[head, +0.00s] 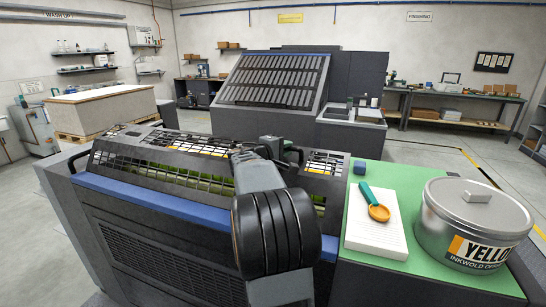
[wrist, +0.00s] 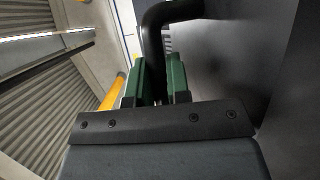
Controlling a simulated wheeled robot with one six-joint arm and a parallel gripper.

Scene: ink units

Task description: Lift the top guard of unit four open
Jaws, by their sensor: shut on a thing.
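The press unit (head: 170,215) stands in front of me, dark with a blue front edge; no unit number is readable. Its top guard (head: 125,157) is a dark panel with slotted openings, and yellow-green shows through them. My arm hides the guard's middle, and I cannot tell how far it is raised. My gripper (head: 284,152) is at the guard's upper edge, mostly behind my arm. In the wrist view the green fingers of my gripper (wrist: 161,78) are shut on a curved black handle (wrist: 172,12). The handle's lower part is hidden between the fingers.
Another large press unit (head: 272,80) stands behind. Floor at right is clear.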

